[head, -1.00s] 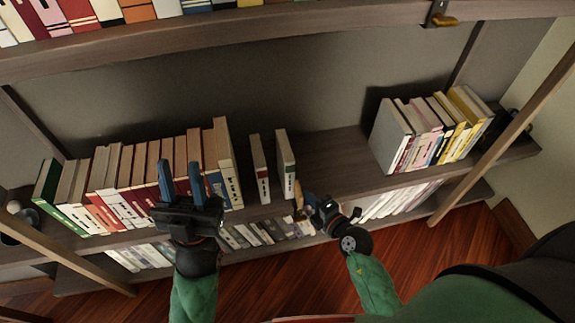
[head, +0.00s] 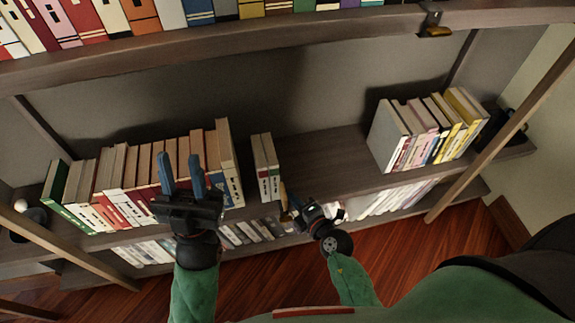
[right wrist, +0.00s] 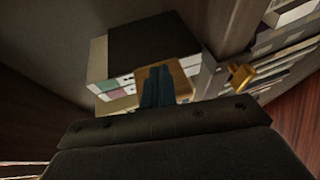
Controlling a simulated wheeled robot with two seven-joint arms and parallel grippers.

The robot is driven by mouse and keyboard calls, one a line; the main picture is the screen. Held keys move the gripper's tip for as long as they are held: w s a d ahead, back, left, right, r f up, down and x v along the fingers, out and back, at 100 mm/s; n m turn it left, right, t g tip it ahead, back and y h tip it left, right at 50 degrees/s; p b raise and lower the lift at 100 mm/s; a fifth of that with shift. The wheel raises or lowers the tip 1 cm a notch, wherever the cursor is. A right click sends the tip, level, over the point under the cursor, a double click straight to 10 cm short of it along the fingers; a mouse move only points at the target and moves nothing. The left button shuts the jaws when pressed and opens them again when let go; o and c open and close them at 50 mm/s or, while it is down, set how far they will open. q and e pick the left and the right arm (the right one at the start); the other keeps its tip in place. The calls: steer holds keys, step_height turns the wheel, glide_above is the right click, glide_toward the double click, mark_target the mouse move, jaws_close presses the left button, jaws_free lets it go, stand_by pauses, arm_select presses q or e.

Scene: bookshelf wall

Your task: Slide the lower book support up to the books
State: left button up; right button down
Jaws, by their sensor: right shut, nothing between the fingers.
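The lower book support shows as a small gold handle (head: 284,194) at the lower shelf's front edge, just right of two upright books (head: 264,168); its upright part cannot be made out. The gold handle also shows in the right wrist view (right wrist: 240,76). The two books stand side by side, with a gap to the long book row (head: 140,180) on their left. My right gripper (head: 290,205) is shut and empty beside the handle; its closed fingers (right wrist: 164,82) point at the books. Whether it touches is unclear. My left gripper (head: 181,163) is open in front of the long row.
A group of leaning books (head: 425,130) stands at the right of the same shelf (head: 325,155), with bare shelf between. The upper shelf (head: 280,32) carries books and a similar gold-handled support (head: 433,28). More books fill the shelf below. A slanted wooden post (head: 490,150) stands at right.

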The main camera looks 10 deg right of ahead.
steer(key=shift+a, duration=0.15)
steer(key=shift+a+p, duration=1.25)
steer(key=shift+p, duration=1.5)
